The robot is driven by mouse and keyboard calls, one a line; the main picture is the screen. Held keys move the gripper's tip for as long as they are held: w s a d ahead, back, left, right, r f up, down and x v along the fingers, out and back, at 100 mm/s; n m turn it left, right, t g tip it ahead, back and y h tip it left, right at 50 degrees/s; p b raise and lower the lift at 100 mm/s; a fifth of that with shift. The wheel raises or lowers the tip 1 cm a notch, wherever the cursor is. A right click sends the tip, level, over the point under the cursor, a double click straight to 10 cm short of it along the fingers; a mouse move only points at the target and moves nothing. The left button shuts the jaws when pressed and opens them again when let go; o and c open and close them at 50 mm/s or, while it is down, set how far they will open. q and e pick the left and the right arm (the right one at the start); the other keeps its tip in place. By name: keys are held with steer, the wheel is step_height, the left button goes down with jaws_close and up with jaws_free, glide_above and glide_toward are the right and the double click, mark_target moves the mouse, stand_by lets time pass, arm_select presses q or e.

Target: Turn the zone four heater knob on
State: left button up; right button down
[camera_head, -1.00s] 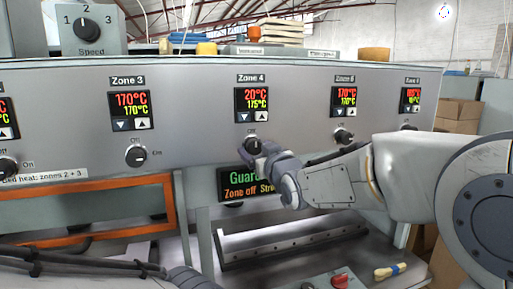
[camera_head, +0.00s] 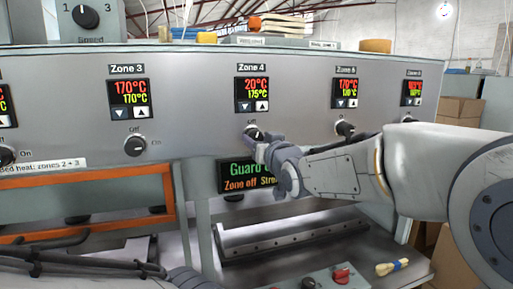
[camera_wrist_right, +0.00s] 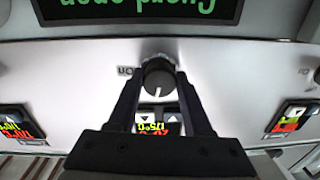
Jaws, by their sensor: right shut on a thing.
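The zone 4 heater knob (camera_head: 254,132) is a small black round knob on the grey panel, below the Zone 4 display (camera_head: 252,94), which reads 20°C over 175°C. In the right wrist view, the knob (camera_wrist_right: 158,74) sits between the two dark fingers of my right gripper (camera_wrist_right: 158,84), which is shut on it. Its white mark points toward the display, away from the On label beside it. In the head view my right gripper (camera_head: 258,143) hides most of the knob. The end of my left arm (camera_head: 186,278) is cut off at the bottom edge; its jaws are unclear.
The Zone 3 knob (camera_head: 135,146) and Zone 5 knob (camera_head: 344,129) stand on either side. A Guard screen (camera_head: 236,177) is below, partly covered by my right gripper. An orange frame (camera_head: 80,235), a red switch (camera_head: 340,277) and a brush (camera_head: 392,267) lie lower down.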

steer(key=shift+a+m+h+b, duration=0.15)
steer(key=shift+m+h+b, duration=0.15)
steer(key=shift+m+b, duration=6.4)
steer(key=m+p, duration=0.2)
steer(key=shift+m, duration=0.3)
steer(key=shift+c, duration=1.7)
jaws_free()
steer(key=shift+s, duration=0.1)
steer(key=v, duration=1)
steer(key=shift+s+f, duration=0.2)
steer(key=shift+f, duration=0.05)
